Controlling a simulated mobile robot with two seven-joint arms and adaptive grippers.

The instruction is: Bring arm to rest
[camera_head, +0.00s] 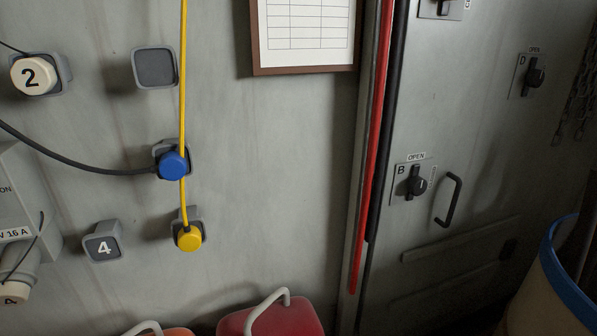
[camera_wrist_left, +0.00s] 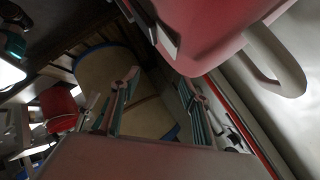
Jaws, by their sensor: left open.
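My left gripper (camera_wrist_left: 158,100) shows only in the left wrist view. Its two fingers stand apart with nothing between them. A red case (camera_wrist_left: 215,30) with a pale handle (camera_wrist_left: 278,65) is close above and to the right of the fingers in that view; I cannot tell the exact gap. Beyond the fingers is a tan drum with a blue rim (camera_wrist_left: 105,68). Neither arm shows in the head view, and my right gripper is in no view.
In the head view, a grey wall carries a blue plug (camera_head: 172,165) and a yellow plug (camera_head: 189,238) with cables. The red case (camera_head: 272,318) is at the bottom. A door handle (camera_head: 449,200) and the blue-rimmed drum (camera_head: 562,275) are at right.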

